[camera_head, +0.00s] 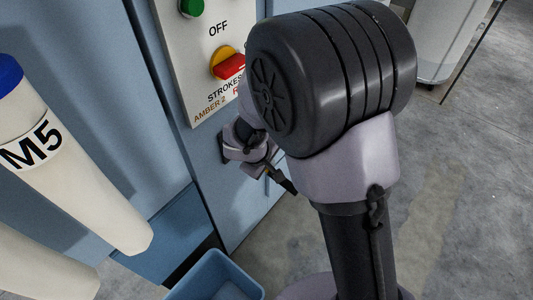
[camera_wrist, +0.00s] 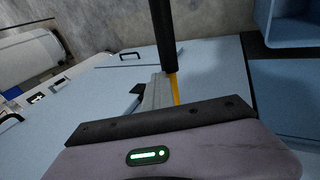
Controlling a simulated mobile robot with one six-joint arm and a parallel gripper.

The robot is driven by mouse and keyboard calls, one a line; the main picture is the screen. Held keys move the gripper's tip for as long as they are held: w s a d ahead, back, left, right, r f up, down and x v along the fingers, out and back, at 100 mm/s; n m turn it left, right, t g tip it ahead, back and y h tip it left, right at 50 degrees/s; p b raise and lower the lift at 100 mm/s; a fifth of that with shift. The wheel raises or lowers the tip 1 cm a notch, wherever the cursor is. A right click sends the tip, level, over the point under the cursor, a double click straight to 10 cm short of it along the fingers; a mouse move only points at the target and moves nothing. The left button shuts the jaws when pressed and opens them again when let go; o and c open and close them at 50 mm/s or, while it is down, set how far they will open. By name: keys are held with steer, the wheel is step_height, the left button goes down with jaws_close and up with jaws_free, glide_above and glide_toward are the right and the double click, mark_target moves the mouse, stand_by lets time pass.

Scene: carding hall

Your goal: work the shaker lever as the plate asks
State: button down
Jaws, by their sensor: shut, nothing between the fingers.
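The pale plate (camera_head: 178,58) on the blue cabinet shows in the head view, partly hidden behind my arm. It bears the word OFF, a red switch on a yellow disc, and lower lines reading "STROKES" and "AMBER 2", with a red letter cut off by my arm. My gripper (camera_head: 287,184) is below the plate, in front of the cabinet, its dark tip pointing down and right. I cannot make out the shaker lever for certain in either view.
A green button (camera_head: 191,7) is on the plate. Cream cylinders, one marked M5 (camera_head: 95,165), stand at the left. A blue bin (camera_head: 213,278) is at the bottom. Grey floor (camera_head: 465,170) is open at the right. A black handle (camera_wrist: 130,56) is on a blue panel.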

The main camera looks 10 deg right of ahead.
steer(key=shift+s+d+f, duration=0.1)
steer(key=shift+r+p, duration=0.9)
steer(key=shift+r, duration=0.1)
step_height(320, 180, up, 6)
steer(key=w+a+p, duration=0.2)
steer(key=p, duration=0.3)
steer(key=shift+f, duration=0.25)
steer(key=shift+r, duration=0.1)
steer(key=r+p, duration=0.1)
steer(key=w+r+p, duration=0.1)
steer(key=r, duration=0.1)
steer(key=a+r+p, duration=0.1)
steer(key=p, duration=0.1)
steer(key=shift+w+a+r, duration=0.1)
steer(key=shift+w+r, duration=0.05)
steer(key=shift+r, duration=0.15)
stand_by(2.0)
